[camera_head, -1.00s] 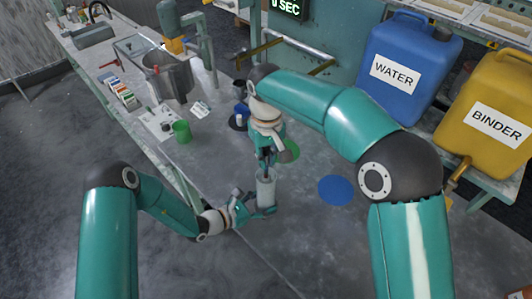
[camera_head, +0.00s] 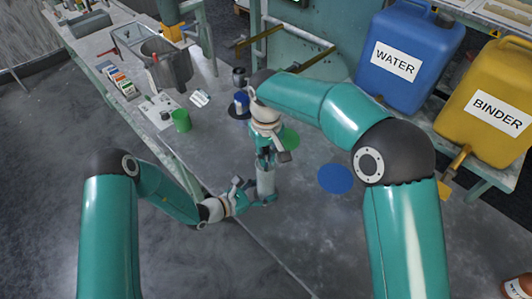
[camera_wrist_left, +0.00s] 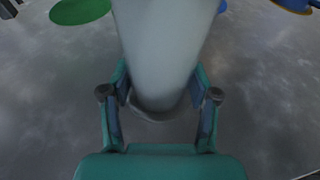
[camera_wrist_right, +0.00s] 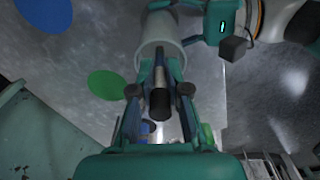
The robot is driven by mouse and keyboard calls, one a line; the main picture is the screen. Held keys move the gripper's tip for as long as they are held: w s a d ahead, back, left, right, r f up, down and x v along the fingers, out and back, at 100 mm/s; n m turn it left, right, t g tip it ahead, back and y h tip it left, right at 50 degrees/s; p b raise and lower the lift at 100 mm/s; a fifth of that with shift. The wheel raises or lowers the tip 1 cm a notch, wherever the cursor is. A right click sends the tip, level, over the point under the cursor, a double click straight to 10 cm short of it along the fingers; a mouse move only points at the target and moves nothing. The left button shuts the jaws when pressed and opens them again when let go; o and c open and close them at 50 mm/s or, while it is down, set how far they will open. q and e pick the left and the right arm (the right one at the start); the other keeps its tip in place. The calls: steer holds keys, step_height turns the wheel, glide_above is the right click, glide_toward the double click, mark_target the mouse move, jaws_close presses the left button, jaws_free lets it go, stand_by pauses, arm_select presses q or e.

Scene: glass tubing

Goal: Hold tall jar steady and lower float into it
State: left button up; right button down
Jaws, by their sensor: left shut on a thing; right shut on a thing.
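The tall jar (camera_head: 266,184) is a pale grey, frosted cylinder standing upright on the bench. My left gripper (camera_head: 267,200) is shut around its lower part; the left wrist view shows the jar (camera_wrist_left: 165,45) between the fingers. My right gripper (camera_head: 266,162) is just above the jar mouth. In the right wrist view it is shut on the float (camera_wrist_right: 159,98), a slim dark and grey piece. The float lines up with the open mouth of the jar (camera_wrist_right: 160,32). I cannot tell how far its lower end is inside, as fingers and jar hide it.
A blue disc (camera_head: 335,178) and a green disc (camera_head: 290,138) lie flat on the bench. A green cup (camera_head: 181,121) stands at the left. Blue WATER (camera_head: 407,55) and yellow BINDER (camera_head: 485,100) containers stand at the right. Bare bench surrounds the jar.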

steer(key=c, duration=1.1)
jaws_free()
steer(key=shift+o, duration=0.2)
step_height(320, 180, up, 12)
steer(key=shift+f, duration=0.1)
arm_select(q)
steer(key=o, duration=0.9)
steer(key=shift+o, duration=0.2)
steer(key=shift+a, duration=0.1)
